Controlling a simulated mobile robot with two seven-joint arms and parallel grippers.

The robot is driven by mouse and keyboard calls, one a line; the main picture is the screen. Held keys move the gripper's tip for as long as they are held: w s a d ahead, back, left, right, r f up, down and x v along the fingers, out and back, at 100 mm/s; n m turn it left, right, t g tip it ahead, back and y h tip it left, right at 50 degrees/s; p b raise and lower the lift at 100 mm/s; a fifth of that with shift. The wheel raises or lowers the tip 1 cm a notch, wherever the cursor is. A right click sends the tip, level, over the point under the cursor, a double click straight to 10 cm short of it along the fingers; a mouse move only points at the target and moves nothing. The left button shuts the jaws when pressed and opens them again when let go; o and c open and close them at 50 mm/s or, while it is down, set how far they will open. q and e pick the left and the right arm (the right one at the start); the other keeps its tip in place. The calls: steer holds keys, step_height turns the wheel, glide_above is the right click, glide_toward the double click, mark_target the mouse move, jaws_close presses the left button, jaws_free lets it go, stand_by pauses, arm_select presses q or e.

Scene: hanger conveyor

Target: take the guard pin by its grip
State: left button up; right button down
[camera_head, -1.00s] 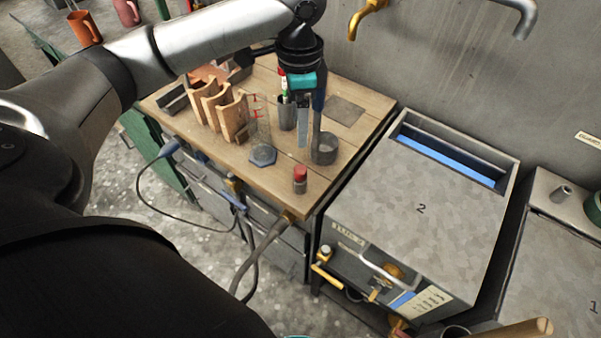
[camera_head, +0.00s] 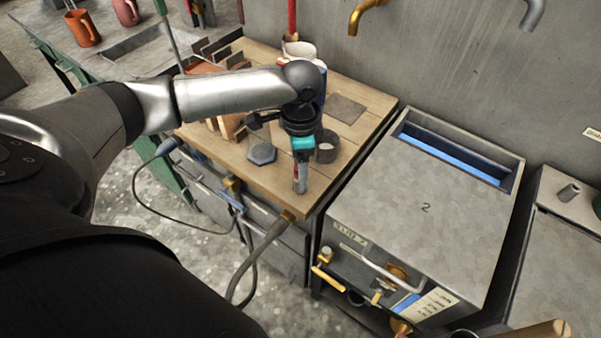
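My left gripper (camera_head: 300,178) points down at the front edge of the wooden bench top (camera_head: 345,135), below its teal band. A small red-topped piece, which may be the guard pin, stood at this spot earlier. Now only a sliver of red (camera_head: 295,171) shows beside the fingers, and the rest is hidden. I cannot tell whether the fingers are open or closed around it. No other thing is clearly the guard pin. My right gripper is not in view.
A grey cup (camera_head: 327,150) stands close behind the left gripper, and a blue hexagonal piece (camera_head: 262,154) lies to its left. Wooden holders (camera_head: 226,124) are partly behind my arm. A grey box marked 2 (camera_head: 440,210) stands to the right across a gap.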

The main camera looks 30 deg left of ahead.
arm_select(q)
steer(key=shift+c, duration=0.3)
jaws_close()
stand_by(0.3)
